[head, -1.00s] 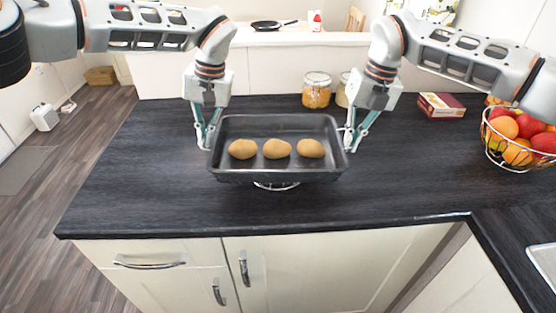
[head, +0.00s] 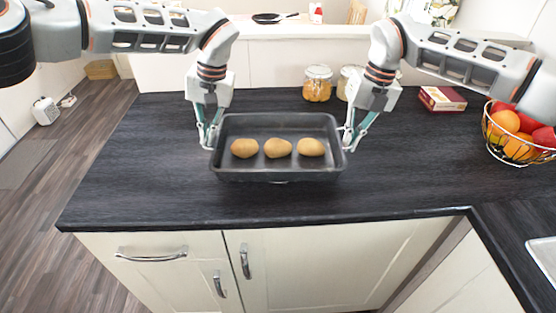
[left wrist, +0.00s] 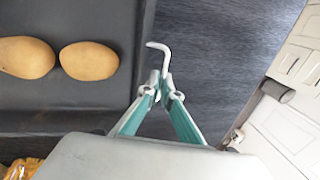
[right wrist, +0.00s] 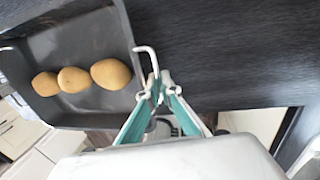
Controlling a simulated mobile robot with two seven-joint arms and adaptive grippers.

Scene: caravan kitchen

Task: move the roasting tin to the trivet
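The dark roasting tin (head: 240,174) sits level over the middle of the worktop, with three potatoes in it. It also shows in the left wrist view (left wrist: 60,110) and the right wrist view (right wrist: 100,30). My left gripper (head: 210,140) is shut on the tin's left wire handle. My right gripper (head: 350,140) is shut on the right wire handle. The trivet is almost wholly hidden under the tin; only a sliver (head: 280,182) shows below its front edge. Whether the tin rests on it is hard to tell.
Glass jars (head: 317,84) stand behind the tin. A small red box (head: 442,99) and a wire fruit basket (head: 520,150) are to the right. The worktop (head: 140,180) is clear left of the tin and in front of it, up to its front edge.

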